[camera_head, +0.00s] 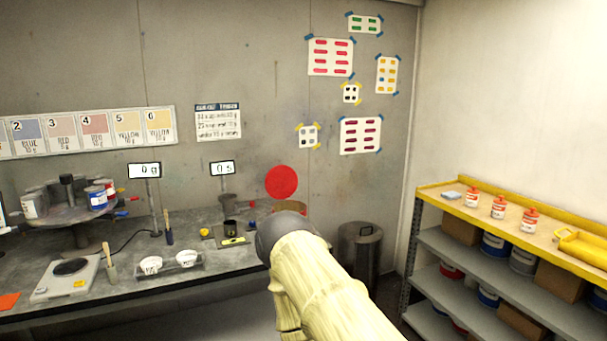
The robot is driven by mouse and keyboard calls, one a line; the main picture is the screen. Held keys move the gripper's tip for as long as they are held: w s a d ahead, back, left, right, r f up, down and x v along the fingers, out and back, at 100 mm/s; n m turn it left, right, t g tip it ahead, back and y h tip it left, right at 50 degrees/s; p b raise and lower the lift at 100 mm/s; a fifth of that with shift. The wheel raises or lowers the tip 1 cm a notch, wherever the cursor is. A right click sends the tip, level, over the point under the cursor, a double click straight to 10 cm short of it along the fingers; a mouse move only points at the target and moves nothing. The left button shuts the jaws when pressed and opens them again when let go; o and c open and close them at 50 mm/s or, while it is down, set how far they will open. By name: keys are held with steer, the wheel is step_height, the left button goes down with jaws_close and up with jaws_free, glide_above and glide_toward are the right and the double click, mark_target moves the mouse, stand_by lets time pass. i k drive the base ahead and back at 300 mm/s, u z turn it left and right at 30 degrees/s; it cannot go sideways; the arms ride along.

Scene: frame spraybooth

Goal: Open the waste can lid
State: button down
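The waste can (358,265) is a dark metal cylinder on the floor, between the workbench and the shelf unit. Its lid (352,234) lies on top and looks closed, with a small loop handle (367,231) on it. My arm, in a pale yellow cover, rises from the bottom and hides the can's lower left side in the picture. The arm ends in a dark rounded part left of the can. No gripper fingers show.
The workbench (215,262) on the left holds a scale (68,278), white bowls and a paint can carousel. A shelf unit (470,273) with a yellow-edged top stands on the right. A red disc (281,181) shows above the bench's right end.

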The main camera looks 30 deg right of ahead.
mark_target(282, 182)
steer(key=z, duration=0.95)
steer(key=i, duration=1.1)
steer(key=u, duration=0.15)
